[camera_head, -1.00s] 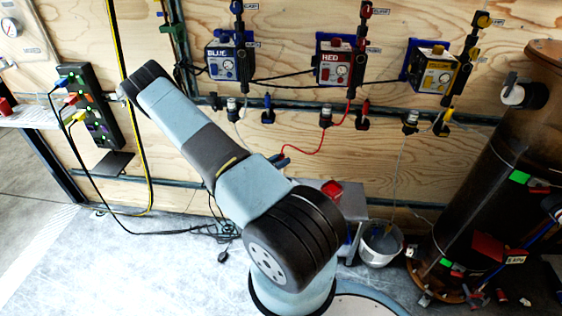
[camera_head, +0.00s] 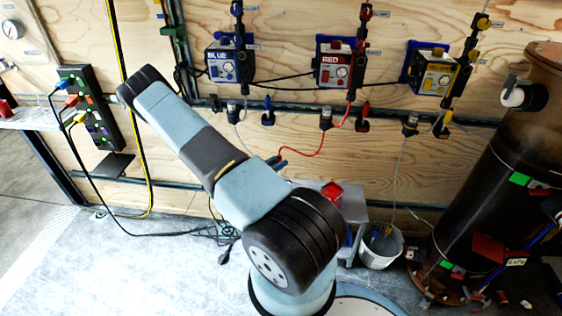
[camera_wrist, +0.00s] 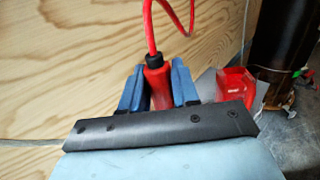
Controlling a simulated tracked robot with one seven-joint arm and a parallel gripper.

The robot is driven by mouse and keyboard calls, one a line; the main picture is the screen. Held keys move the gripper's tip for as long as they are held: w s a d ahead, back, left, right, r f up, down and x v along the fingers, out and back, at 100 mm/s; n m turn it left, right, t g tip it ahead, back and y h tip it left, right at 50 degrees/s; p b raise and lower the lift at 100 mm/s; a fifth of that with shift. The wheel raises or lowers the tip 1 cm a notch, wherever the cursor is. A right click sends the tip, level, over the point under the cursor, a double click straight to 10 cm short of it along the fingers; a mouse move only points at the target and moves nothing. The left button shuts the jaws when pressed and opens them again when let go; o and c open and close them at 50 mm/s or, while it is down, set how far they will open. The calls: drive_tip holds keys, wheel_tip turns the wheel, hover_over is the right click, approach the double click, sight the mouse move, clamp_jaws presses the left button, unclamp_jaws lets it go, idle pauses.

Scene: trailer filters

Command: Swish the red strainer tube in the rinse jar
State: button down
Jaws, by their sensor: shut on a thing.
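My gripper (camera_wrist: 159,88) is shut on the red strainer tube (camera_wrist: 160,86), with one blue finger on each side of it. A red hose (camera_wrist: 150,28) leaves the tube's dark upper end and loops up. The tube's lower end is hidden behind my wrist. A red, see-through open container (camera_wrist: 235,84), likely the rinse jar, stands to the right of the gripper, apart from the tube. It also shows in the head view (camera_head: 332,191) on a grey stand. In the head view my gripper (camera_head: 278,160) is small and mostly hidden behind my arm.
A plywood wall (camera_head: 300,60) carries the blue, red (camera_head: 334,64) and yellow pump boxes and a rail. A white bucket (camera_head: 380,248) stands right of the stand. A large dark cylinder (camera_head: 490,190) fills the right. Cables lie on the floor at left.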

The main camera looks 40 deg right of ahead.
drive_tip(key=shift+s+d, duration=0.3)
drive_tip(key=shift+s, duration=0.1)
idle(0.8)
drive_tip(key=shift+r, duration=0.1)
drive_tip(key=shift+w+a, duration=0.3)
drive_tip(key=shift+w, duration=0.1)
drive_tip(key=shift+s+d, duration=0.3)
drive_tip(key=shift+s, duration=0.1)
idle(1.6)
